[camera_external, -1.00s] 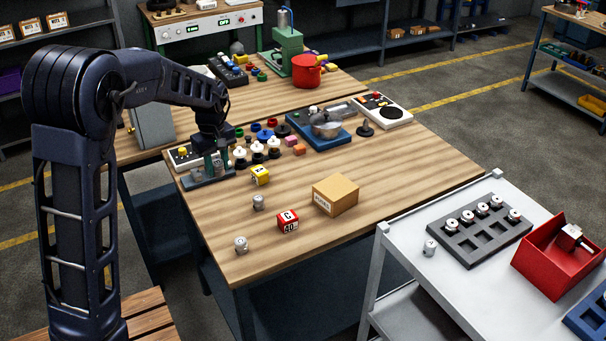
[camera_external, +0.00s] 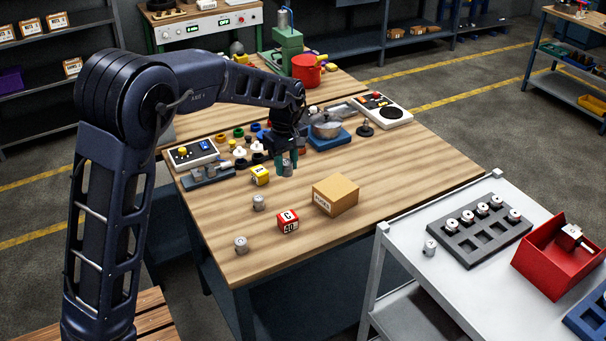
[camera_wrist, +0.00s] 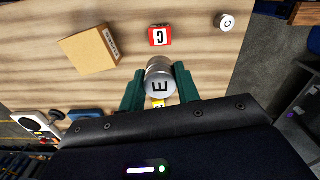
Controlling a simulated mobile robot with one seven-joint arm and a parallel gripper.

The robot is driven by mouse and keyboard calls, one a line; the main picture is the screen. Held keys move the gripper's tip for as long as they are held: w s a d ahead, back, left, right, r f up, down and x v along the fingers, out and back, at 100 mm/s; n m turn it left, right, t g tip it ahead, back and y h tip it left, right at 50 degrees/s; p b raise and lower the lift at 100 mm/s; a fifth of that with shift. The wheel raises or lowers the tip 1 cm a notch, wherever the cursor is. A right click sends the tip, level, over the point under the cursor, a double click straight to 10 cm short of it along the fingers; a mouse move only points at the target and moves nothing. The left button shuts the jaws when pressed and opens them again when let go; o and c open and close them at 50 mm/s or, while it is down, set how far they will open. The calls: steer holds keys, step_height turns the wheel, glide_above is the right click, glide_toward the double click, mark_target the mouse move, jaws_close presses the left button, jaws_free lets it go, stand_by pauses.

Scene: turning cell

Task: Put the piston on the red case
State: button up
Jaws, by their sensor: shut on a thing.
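My gripper (camera_external: 286,167) is shut on a silver cylindrical piston (camera_external: 287,168) and holds it above the wooden bench. In the wrist view the piston's round top (camera_wrist: 158,84), marked E, sits between the green fingers (camera_wrist: 158,88).
Other silver pistons stand on the bench (camera_external: 258,202) and front left (camera_external: 240,245). A cardboard box (camera_external: 335,195) is right of the red case. A yellow box (camera_external: 260,175) is left of my gripper. A red bin (camera_external: 545,267) is on the right cart.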

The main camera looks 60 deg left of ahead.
mark_target(287, 173)
step_height(287, 173, down, 16)
steer(key=shift+r, duration=0.2)
stand_by(0.4)
steer(key=shift+f, duration=0.1)
steer(key=o, duration=1)
step_height(287, 173, up, 12)
steer(key=shift+r, duration=0.15)
